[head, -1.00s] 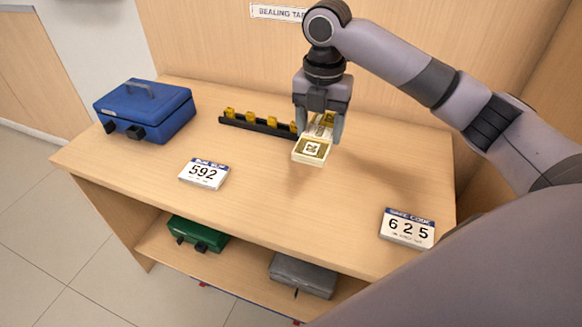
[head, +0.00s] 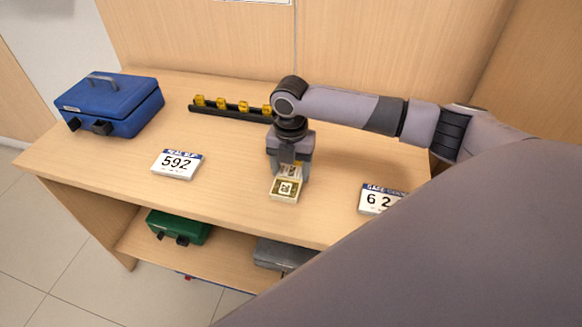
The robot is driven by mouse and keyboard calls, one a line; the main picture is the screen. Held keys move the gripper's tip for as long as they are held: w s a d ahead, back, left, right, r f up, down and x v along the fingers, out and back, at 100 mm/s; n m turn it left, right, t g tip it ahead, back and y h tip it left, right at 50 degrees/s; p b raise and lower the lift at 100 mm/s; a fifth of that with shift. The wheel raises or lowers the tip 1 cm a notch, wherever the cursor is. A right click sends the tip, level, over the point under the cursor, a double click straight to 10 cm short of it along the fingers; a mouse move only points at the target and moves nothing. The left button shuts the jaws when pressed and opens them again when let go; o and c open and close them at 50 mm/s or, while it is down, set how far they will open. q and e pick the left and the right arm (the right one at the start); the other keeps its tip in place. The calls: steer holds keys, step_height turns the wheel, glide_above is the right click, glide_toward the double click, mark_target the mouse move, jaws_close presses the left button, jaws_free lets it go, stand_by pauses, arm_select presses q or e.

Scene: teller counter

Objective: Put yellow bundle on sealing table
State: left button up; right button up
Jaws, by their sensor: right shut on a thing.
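My right gripper (head: 289,172) is shut on the yellow bundle (head: 285,189), a cream and yellow block with a dark square mark on its end. The gripper points down over the front middle of the sealing table (head: 225,195), a light wood surface. The bundle is at or just above the tabletop; I cannot tell whether it touches. The gripper hides the bundle's rear part. My left gripper is not in view.
A blue cash box (head: 110,104) stands at the back left. A black rack with yellow pieces (head: 230,110) lies along the back. Number cards, 592 (head: 176,164) and a partly hidden one (head: 380,199), lie near the front. A green box (head: 179,227) and grey box (head: 282,254) sit on the lower shelf.

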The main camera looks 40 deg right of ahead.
mark_target(291, 172)
steer(key=shift+f, duration=0.1)
steer(key=o, duration=1.1)
step_height(291, 172, up, 12)
stand_by(0.5)
